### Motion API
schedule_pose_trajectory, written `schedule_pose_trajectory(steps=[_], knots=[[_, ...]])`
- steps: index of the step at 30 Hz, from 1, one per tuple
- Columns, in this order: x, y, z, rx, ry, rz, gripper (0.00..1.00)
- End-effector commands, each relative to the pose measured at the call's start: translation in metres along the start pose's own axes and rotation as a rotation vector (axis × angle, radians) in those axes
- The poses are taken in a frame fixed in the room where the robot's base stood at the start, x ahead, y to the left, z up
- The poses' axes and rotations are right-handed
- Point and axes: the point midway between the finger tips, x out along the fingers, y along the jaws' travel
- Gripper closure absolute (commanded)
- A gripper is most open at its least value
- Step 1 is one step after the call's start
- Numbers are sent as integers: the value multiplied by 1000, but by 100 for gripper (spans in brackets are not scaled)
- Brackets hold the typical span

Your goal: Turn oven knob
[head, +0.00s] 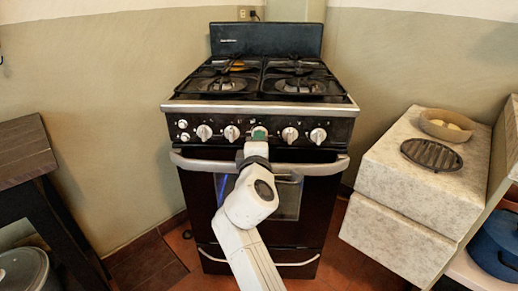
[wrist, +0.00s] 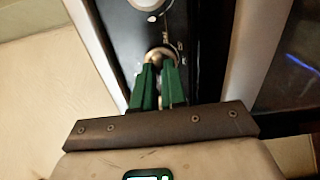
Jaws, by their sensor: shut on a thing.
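The black oven (head: 255,215) stands against the wall, with a row of several white knobs along its front panel. My gripper (head: 259,137) reaches the middle of the row, at the center oven knob (head: 259,130), which it partly covers. In the wrist view, the two green fingers of my gripper (wrist: 159,68) are closed on the sides of a round, light-colored knob (wrist: 158,54) on the dark panel. Part of the knob is hidden by the fingertips. Another knob (wrist: 147,4) shows at the top edge of the wrist view.
A silver oven handle (head: 325,168) runs just below the knobs, behind my arm. Burner grates (head: 296,85) cover the stovetop. A stone-topped cabinet (head: 395,170) with a bowl (head: 446,125) and a dark trivet (head: 431,155) stands right. A dark table (head: 25,150) stands left.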

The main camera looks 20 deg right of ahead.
Motion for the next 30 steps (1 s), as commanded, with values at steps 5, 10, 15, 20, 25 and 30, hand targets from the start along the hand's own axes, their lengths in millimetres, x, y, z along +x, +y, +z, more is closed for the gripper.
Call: schedule_pose_trajectory(steps=[5,10,15,20,25,30], knots=[[0,-6,1,168,-3,-2,100],[0,-6,1,330,-3,-2,100],[0,-6,1,492,-3,-2,100],[0,-7,1,644,-4,-3,100],[0,-7,0,806,-4,-4,100],[0,-7,0,966,-4,-3,100]])
